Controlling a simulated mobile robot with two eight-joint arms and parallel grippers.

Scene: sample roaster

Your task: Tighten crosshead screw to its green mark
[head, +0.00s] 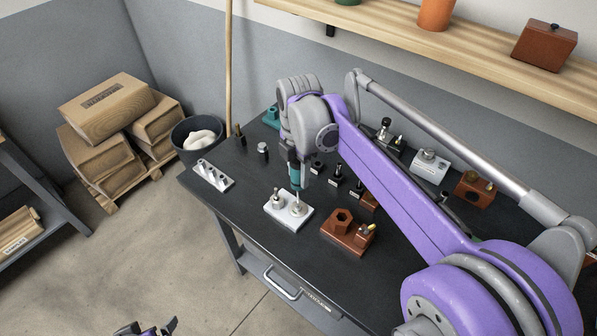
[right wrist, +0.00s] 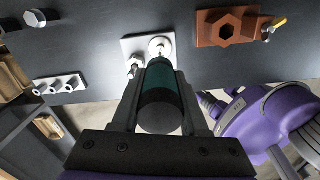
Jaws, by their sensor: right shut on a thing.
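A white block (head: 276,219) with two upright metal fittings stands on the black bench top; in the right wrist view it shows as a white plate (right wrist: 133,48). My right gripper (head: 297,178) points down above this block, shut on a teal and dark cylindrical handle (right wrist: 160,95). The handle (head: 294,173) is upright over the right-hand fitting (head: 298,208), and its lower end appears to meet that fitting. I cannot tell whether it is seated in the screw. No green mark can be made out. My left gripper (head: 148,329) is low at the bottom edge, partly cut off, with its fingers apart.
A brown block (head: 344,238) with a hexagonal hole stands just right of the white block. Several small fittings stand behind, and a grey-white block (head: 430,166) is farther right. The bench front is clear.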

